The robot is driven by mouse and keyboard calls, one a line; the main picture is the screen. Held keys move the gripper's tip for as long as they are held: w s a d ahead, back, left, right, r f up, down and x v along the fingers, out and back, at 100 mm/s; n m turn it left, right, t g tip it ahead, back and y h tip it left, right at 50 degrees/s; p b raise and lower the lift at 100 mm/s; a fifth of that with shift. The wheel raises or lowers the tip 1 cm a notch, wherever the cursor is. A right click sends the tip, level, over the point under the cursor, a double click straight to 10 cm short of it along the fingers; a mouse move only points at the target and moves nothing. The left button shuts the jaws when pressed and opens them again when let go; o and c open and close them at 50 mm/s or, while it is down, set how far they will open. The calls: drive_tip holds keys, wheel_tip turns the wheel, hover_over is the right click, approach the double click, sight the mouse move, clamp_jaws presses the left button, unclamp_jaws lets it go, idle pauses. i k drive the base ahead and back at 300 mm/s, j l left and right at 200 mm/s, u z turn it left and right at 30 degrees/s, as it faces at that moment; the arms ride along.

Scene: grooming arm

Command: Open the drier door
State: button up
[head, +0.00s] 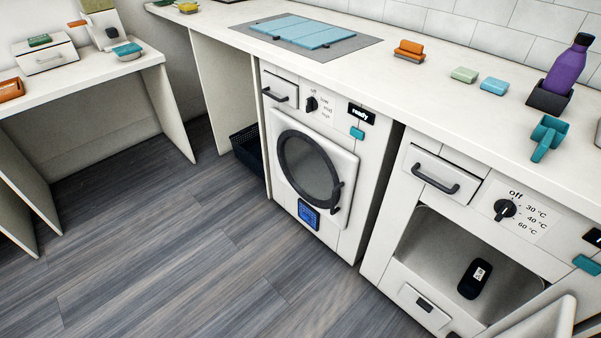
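The drier (357,190) stands under the counter in the middle of the head view. Its knob (311,104) is marked off, low, mid and high, and its small display (361,113) reads "ready". The drier door (345,165) is a white panel with a round dark-rimmed window, and it looks shut flush with the front. A dark vertical handle (336,198) sits at the door's right side. My gripper is not in view.
The washer (396,215) at right has its door (545,322) swung open toward the front, with a black item (475,278) inside. A dark basket (247,150) stands left of the drier. The wooden floor (170,250) before the drier is clear.

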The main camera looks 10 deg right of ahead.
sight(343, 164)
drive_tip(key=i+z, duration=0.1)
drive_tip(key=i, duration=0.35)
drive_tip(key=i+j+z, duration=0.1)
drive_tip(key=i, duration=0.35)
